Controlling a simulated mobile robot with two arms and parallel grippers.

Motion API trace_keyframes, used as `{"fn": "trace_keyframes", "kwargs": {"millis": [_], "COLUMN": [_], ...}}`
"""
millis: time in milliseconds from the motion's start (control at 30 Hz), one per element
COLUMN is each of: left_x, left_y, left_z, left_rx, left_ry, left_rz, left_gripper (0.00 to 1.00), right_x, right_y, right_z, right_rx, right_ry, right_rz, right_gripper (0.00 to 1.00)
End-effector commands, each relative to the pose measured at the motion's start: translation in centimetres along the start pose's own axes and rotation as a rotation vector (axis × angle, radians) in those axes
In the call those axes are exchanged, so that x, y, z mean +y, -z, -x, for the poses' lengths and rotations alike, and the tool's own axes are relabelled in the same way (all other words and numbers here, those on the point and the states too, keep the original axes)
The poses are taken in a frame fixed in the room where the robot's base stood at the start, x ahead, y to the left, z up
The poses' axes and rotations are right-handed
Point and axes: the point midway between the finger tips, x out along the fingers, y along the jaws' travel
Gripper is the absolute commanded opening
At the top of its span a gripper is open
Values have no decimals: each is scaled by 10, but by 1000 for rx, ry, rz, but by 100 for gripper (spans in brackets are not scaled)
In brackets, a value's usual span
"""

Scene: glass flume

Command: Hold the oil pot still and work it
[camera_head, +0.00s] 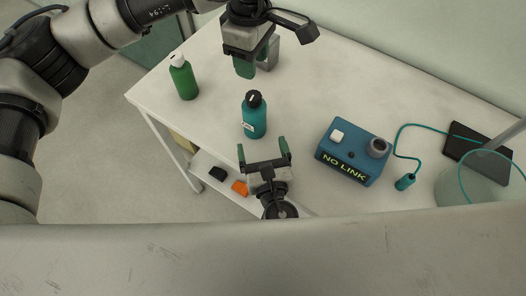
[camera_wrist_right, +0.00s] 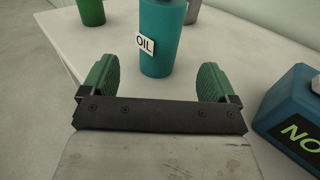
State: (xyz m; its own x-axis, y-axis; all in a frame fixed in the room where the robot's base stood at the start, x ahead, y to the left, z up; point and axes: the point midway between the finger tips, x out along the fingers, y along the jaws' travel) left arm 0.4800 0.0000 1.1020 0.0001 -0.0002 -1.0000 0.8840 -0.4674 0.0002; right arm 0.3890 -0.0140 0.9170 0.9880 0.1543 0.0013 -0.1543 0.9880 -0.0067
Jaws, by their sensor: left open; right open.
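The oil pot (camera_head: 255,118) is a teal bottle with a black top, standing upright on the white table. Its OIL label and teal side show in the right wrist view (camera_wrist_right: 160,45). My right gripper (camera_head: 264,150) is open just in front of the pot. In the right wrist view its green fingers (camera_wrist_right: 156,84) are spread wide, with the pot beyond and between them, apart from both. My left gripper (camera_head: 256,66) is above the table, behind the pot and higher in the picture. It is open and apart from the pot.
A green bottle with a white cap (camera_head: 184,80) stands to the left. A blue NO LINK box (camera_head: 352,152) stands to the right, with a teal cable, a dark flat panel (camera_head: 474,146) and a glass vessel (camera_head: 470,182) beyond. A lower shelf holds orange and black items.

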Motion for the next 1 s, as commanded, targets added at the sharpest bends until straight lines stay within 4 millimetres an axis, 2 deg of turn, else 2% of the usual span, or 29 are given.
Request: {"fn": "trace_keyframes", "kwargs": {"millis": [300, 500, 700, 933, 967, 1000], "left_x": [0, 0, 0, 0, 0, 0], "left_y": [0, 0, 0, 0, 0, 0], "left_z": [0, 0, 0, 0, 0, 0], "left_rx": [0, 0, 0, 0, 0, 0], "left_ry": [0, 0, 0, 0, 0, 0], "left_rz": [0, 0, 0, 0, 0, 0], "left_gripper": [43, 43, 43, 43, 43, 43], "right_x": [0, 0, 1, 1, 1, 1], "right_y": [-1, -1, 0, 0, 0, 0], "right_z": [-58, -84, -94, -95, -95, -95], "right_rx": [-2, -1, 1, 1, 1, 1], "right_ry": [0, -1, -2, -2, -2, -2], "right_rz": [-5, -5, -6, -7, -7, -7], "right_gripper": [89, 89, 89, 89, 88, 82]}}
